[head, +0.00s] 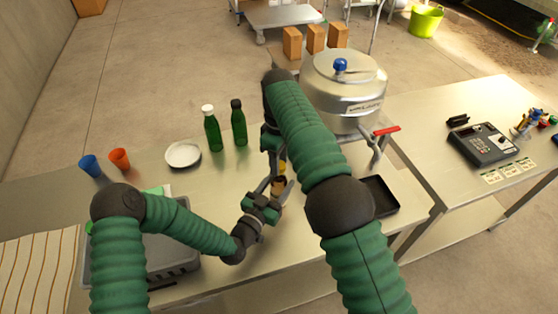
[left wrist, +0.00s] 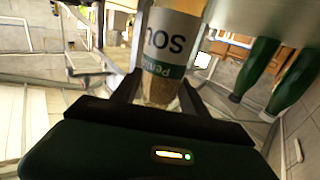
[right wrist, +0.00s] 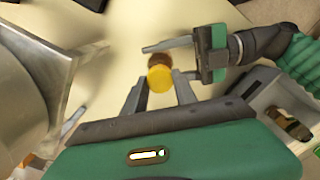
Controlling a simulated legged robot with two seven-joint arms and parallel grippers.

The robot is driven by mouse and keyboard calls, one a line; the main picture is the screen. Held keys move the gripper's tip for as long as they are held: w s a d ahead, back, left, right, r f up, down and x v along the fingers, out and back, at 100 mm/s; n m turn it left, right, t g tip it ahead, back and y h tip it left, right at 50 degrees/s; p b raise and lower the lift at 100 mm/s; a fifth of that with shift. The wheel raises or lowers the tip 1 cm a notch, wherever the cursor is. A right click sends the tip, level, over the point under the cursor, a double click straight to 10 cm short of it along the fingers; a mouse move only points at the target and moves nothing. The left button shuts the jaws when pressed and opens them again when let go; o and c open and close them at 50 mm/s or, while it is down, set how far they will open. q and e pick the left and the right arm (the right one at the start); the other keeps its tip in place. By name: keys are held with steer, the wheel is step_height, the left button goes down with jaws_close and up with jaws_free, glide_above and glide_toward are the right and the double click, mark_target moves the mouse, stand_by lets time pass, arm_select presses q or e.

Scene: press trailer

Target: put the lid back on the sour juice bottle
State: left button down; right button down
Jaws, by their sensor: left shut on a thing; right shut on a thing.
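The sour juice bottle (left wrist: 172,55) has a white label with part of the word "SOUR" and a green band. My left gripper (head: 273,190) is shut around its body; in the left wrist view the fingers flank it. My right gripper (right wrist: 160,92) is shut on the yellow lid (right wrist: 160,78), which also shows small in the head view (head: 282,168). In the right wrist view the lid overlaps the brown bottle top (right wrist: 158,60), slightly offset. I cannot tell whether lid and bottle touch.
Two green bottles (head: 212,132), a white plate (head: 183,155) and blue and orange cups (head: 119,158) stand behind and left. A metal press pot (head: 343,90) and black tray (head: 380,196) are on the right.

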steer(key=m, duration=1.1)
steer(key=c, duration=1)
jaws_free()
steer(key=shift+r, duration=2.25)
